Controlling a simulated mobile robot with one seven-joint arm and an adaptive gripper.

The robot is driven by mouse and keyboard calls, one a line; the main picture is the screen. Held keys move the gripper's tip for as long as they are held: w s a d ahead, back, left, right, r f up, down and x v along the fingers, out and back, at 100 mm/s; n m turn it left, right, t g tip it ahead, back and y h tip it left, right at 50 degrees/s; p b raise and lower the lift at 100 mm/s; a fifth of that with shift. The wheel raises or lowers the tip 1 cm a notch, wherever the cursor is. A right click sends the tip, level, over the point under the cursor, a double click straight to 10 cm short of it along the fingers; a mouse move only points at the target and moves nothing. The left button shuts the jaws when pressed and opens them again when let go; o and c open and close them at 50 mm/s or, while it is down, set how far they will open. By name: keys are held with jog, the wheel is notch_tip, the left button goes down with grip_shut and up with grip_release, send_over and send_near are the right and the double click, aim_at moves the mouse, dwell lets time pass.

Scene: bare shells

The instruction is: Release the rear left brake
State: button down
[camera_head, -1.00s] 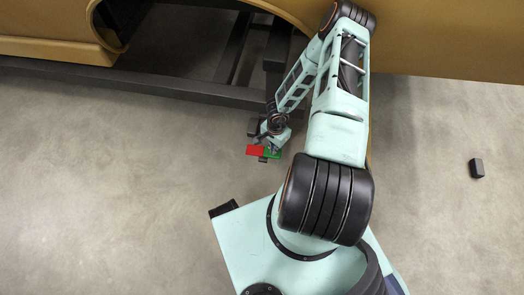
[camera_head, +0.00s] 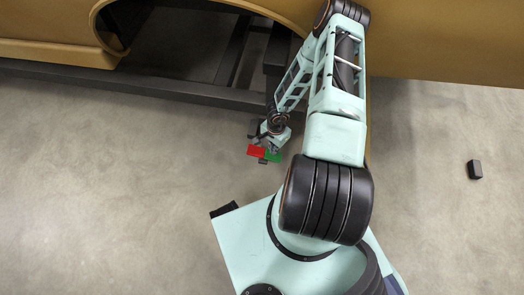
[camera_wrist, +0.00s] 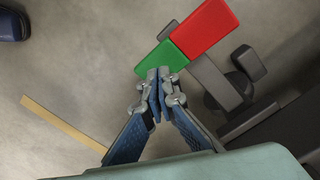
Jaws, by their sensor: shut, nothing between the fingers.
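The brake shows as a two-coloured pedal near the floor, with a red pad (camera_head: 257,150) on the left and a green pad (camera_head: 274,157) on the right. In the wrist view the red pad (camera_wrist: 205,27) lies farther from my fingers and the green pad (camera_wrist: 160,60) is nearest. My gripper (camera_head: 272,147) is shut and empty. In the wrist view its fingertips (camera_wrist: 159,74) are at the near edge of the green pad, touching or nearly so. The gripper partly hides the green pad in the head view.
A gold car body shell (camera_head: 440,40) stands above, on a dark frame (camera_head: 130,88) with a beam beside my gripper. Grey frame parts (camera_wrist: 222,88) lie right of the pedal in the wrist view. A small dark block (camera_head: 475,169) sits on open floor at right.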

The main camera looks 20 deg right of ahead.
notch_tip(320, 180, up, 5)
jog(key=p, duration=0.3)
jog(key=shift+f, duration=0.2)
dwell(0.3)
